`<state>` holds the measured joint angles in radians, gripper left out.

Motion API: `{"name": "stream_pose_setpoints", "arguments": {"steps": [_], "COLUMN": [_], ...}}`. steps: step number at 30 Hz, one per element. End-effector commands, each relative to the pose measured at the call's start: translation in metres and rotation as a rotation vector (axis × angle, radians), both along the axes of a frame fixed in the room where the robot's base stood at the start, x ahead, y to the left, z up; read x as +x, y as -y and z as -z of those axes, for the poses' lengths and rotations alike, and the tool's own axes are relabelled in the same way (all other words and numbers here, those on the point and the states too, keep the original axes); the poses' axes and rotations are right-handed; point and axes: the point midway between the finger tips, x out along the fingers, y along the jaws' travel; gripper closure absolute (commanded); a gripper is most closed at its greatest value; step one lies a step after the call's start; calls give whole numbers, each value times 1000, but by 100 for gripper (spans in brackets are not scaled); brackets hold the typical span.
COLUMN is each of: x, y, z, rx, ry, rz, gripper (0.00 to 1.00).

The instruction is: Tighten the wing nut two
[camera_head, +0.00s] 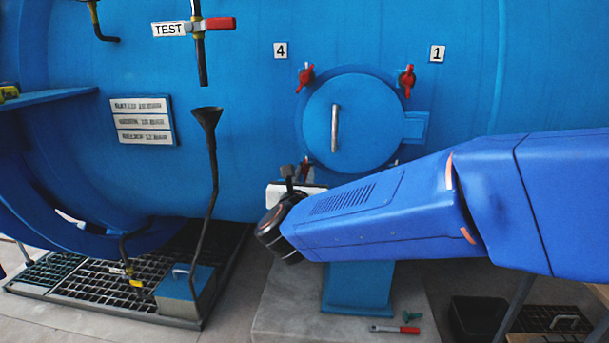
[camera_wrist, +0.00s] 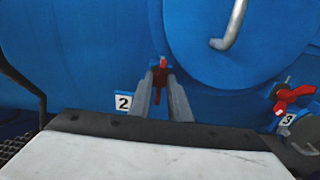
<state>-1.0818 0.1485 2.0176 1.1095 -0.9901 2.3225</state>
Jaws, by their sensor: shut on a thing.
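The red wing nut two (camera_wrist: 161,66) is at the lower left edge of the round door, beside the label 2 (camera_wrist: 123,102), in the wrist view. My gripper (camera_wrist: 160,84) is shut on it, with one grey finger on each side. Part of the nut is hidden between the fingers. In the head view my gripper (camera_head: 297,172) reaches the lower left of the round door (camera_head: 365,115), and my arm hides much of that area. The door has a metal handle (camera_head: 335,128) and looks closed.
Red wing nuts four (camera_head: 305,77) and one (camera_head: 407,80) are on the upper door rim. Wing nut three (camera_wrist: 292,97) is at the right in the wrist view. A funnel pipe (camera_head: 211,150) stands left of the door. A red-handled tool (camera_head: 394,329) lies on the floor.

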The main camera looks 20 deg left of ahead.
Motion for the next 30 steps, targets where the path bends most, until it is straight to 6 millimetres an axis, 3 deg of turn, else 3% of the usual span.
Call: {"name": "stream_pose_setpoints", "arguments": {"steps": [8, 9, 11, 23, 30], "x": [0, 0, 0, -6, -43], "y": [0, 0, 0, 1, 9], "z": [3, 3, 3, 1, 0], "rx": [-3, -3, -3, -1, -1], "ry": [-4, -4, -4, -2, -1], "rz": [0, 0, 0, -1, -3], "gripper": [100, 76, 64, 64, 64]}}
